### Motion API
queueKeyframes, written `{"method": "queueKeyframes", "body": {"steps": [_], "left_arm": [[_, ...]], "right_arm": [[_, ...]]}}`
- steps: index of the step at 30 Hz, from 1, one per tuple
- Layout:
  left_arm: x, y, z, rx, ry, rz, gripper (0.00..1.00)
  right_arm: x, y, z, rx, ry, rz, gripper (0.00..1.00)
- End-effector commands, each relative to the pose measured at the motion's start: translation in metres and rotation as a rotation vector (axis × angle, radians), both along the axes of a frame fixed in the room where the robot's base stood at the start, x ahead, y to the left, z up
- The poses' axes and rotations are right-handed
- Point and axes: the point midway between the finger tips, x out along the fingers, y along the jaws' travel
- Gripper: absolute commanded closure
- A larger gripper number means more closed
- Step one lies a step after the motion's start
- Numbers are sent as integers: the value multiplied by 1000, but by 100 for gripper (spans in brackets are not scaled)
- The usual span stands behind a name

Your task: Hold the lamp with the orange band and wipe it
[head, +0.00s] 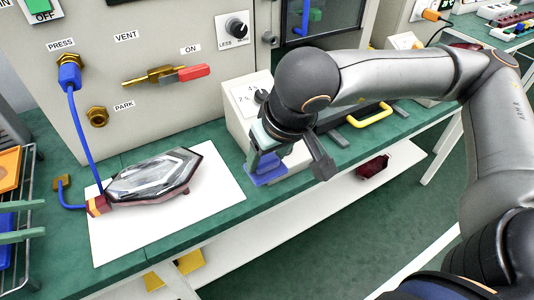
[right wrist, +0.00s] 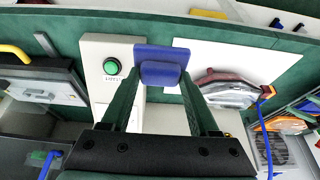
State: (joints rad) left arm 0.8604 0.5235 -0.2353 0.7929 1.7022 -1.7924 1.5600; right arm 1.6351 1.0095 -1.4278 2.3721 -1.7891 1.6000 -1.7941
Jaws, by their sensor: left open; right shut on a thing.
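The lamp (head: 155,176), with a clear faceted face and dark red rim, lies on a white sheet (head: 215,205) on the green bench. An orange band (head: 97,205) is at its left end, where blue tubing meets it. The lamp also shows in the right wrist view (right wrist: 228,90). My right gripper (head: 268,160) is shut on a blue wiping block (right wrist: 160,66), held to the right of the lamp and apart from it. My left gripper (head: 45,217) shows only its two green fingers at the left edge, spread apart and empty, left of the lamp.
A grey panel with a blue plug (head: 69,76), brass fittings and a red-handled valve (head: 185,74) stands behind the lamp. A box with a green button (right wrist: 111,66) is near my right gripper. A rack (head: 12,170) stands left. A dark red lamp (head: 373,167) lies on the lower shelf.

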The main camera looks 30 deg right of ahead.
Motion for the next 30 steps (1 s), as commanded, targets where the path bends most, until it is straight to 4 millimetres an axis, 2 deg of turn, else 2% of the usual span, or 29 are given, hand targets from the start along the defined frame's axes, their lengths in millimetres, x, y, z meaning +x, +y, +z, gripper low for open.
{"method": "queueKeyframes", "body": {"steps": [10, 21, 30], "left_arm": [[-1, -42, -19, -2, 0, -3, 25], [-1, -90, -40, -1, 0, -2, 25], [0, -107, -45, 0, 0, -1, 25]], "right_arm": [[0, 0, -9, 0, 0, 0, 83], [0, 0, -31, 0, 0, 0, 83], [0, 0, -39, 0, 0, 0, 83]]}}
